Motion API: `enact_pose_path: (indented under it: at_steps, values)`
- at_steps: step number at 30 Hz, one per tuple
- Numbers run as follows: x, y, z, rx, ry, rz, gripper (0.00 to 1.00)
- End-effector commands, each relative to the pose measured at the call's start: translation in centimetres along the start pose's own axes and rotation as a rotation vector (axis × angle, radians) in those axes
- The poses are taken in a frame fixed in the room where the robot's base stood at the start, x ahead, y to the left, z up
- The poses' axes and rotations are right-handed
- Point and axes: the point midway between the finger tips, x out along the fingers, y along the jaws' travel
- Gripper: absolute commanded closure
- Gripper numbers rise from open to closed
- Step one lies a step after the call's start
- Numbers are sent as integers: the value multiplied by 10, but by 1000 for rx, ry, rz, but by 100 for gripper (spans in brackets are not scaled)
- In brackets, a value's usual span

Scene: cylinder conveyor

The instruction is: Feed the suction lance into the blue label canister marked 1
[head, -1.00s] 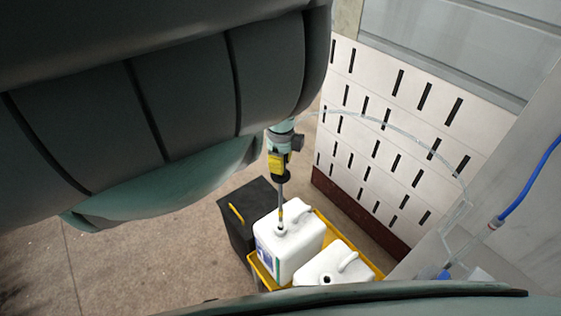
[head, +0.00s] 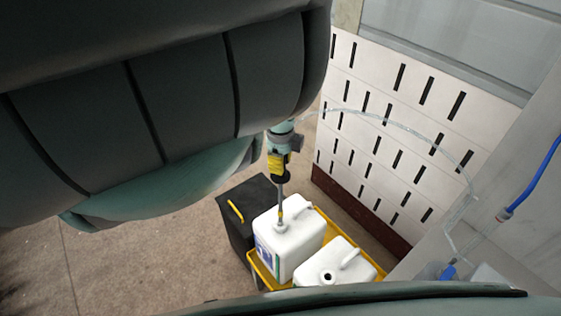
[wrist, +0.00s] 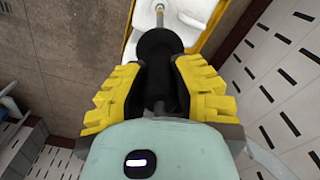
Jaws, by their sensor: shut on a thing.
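My gripper (head: 279,166) is shut on the suction lance (head: 280,200); its yellow fingers (wrist: 158,82) close around the lance's black upper part (wrist: 158,50) in the wrist view. The lance hangs nearly upright over the white canister with the blue label (head: 297,252). Its lower end meets the canister's neck opening at the top and is hidden there, so the depth cannot be told. The canister's number is not readable. A clear hose (head: 400,124) arcs right from near my gripper.
A second white canister (head: 318,266) with an open dark mouth stands to the right in the same yellow tray (head: 376,271). A black box with a yellow handle (head: 250,200) is left. A slotted white wall (head: 400,120) stands behind; a blue hose (head: 532,180) hangs at right.

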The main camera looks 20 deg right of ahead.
Motion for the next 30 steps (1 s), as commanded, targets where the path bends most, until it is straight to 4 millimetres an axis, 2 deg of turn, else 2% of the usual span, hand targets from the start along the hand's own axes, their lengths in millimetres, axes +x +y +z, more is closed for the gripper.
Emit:
enact_pose_path:
  at_steps: [19, 30]
  values:
    - [30, 0, 0, 0, 0, -1, 100]
    - [31, 0, 0, 0, 0, -1, 100]
